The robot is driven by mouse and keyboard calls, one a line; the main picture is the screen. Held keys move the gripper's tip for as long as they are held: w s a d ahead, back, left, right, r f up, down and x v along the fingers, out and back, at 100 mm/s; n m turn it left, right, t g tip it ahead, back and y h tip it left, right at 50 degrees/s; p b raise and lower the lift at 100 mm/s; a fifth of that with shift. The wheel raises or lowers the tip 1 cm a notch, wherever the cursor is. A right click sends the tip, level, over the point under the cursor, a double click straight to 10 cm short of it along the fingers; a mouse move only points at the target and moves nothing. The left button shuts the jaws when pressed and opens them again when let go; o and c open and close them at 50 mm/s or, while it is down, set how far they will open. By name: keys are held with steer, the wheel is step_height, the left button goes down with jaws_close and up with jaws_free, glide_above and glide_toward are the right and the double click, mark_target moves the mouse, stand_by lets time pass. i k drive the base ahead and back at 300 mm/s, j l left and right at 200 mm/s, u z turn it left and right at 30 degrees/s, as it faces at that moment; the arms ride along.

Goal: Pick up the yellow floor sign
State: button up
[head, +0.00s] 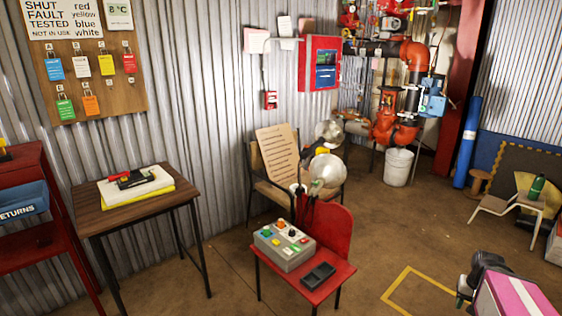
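I cannot pick out a yellow floor sign with certainty in the head view. A flat yellow piece (140,197) lies under a white slab on the wooden table at left, but I cannot tell what it is. A small yellow patch shows behind the silvery domed object (327,171) near the chair, mostly hidden. A yellow outline (394,289) is marked flat on the floor at lower right.
A red chair (332,226) holds a grey control box (285,246) and a black tray. The wooden table (90,221) and red shelf (42,237) stand left. Brown floor between is clear.

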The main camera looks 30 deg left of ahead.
mark_target(320, 150)
steer(key=u, duration=1.05)
steer(key=i+l+u, duration=0.1)
steer(key=i+l, duration=0.2)
steer(key=i+l+u, duration=0.1)
steer(key=i+l, duration=0.2)
steer(key=l, duration=0.2)
steer(key=i+l+u, duration=0.15)
steer(key=i+l, duration=0.15)
steer(key=l, duration=0.15)
steer(key=i+l+u, duration=0.1)
steer(key=i+l, duration=0.15)
steer(key=l, duration=0.2)
steer(key=i+l+u, duration=0.1)
steer(key=l, duration=0.4)
steer(key=i+l+u, duration=0.1)
steer(key=i+l, duration=0.25)
steer(key=l, duration=0.2)
steer(key=i+l+u, duration=0.15)
steer(key=l, duration=0.35)
steer(key=i+l+u, duration=0.1)
steer(key=l, duration=0.45)
steer(key=i+l+u, duration=0.3)
steer(key=i+l, duration=1)
steer(key=i+l+u, duration=0.2)
steer(key=i+l, duration=0.65)
steer(key=l, duration=0.15)
